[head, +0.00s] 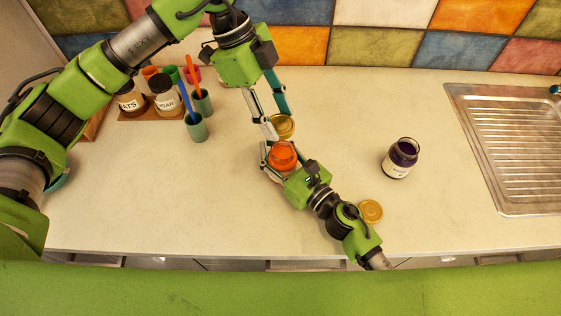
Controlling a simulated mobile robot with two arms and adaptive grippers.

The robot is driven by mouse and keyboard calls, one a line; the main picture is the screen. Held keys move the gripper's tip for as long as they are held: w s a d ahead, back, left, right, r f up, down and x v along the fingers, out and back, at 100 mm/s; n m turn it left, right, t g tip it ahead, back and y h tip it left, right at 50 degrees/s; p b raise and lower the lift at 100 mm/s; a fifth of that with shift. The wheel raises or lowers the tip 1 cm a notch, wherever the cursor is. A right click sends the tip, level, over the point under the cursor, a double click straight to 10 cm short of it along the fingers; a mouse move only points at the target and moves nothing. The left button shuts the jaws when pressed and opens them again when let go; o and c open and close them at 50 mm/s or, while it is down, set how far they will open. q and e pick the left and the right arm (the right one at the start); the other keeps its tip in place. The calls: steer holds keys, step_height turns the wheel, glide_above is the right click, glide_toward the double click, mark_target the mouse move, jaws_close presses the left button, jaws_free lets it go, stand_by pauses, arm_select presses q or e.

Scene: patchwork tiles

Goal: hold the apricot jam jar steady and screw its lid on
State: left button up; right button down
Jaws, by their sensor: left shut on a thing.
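The apricot jam jar (283,160) is orange and open at the top, near the middle of the counter. My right gripper (280,160) has its fingers around the jar; whether they press on it is hard to tell. My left gripper (277,125) comes down from above and is shut on a gold lid (284,128). In the picture the lid is just beyond the jar's mouth, apart from the jar's body. Part of the lid is hidden behind a finger, and the jar's lower part is hidden by my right gripper.
A dark purple jam jar (400,158) stands open at the right. Another gold lid (371,211) lies on the counter nearer the front edge. Labelled jars (166,96) and cups with utensils (196,128) stand at the left. A metal sink (510,150) is far right.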

arm_select(q)
glide_above(283, 150)
steer(key=shift+w+a+f, duration=0.1)
steer(key=shift+a+f, duration=0.05)
steer(key=shift+f, duration=0.65)
steer(key=shift+w+a+f, duration=0.1)
steer(key=shift+a+f, duration=0.05)
steer(key=shift+f, duration=0.65)
steer(key=shift+w+a+f, duration=0.1)
steer(key=shift+a+f, duration=0.05)
steer(key=shift+f, duration=0.65)
steer(key=shift+s+f, duration=0.1)
steer(key=shift+f, duration=0.8)
steer(key=shift+f, duration=0.6)
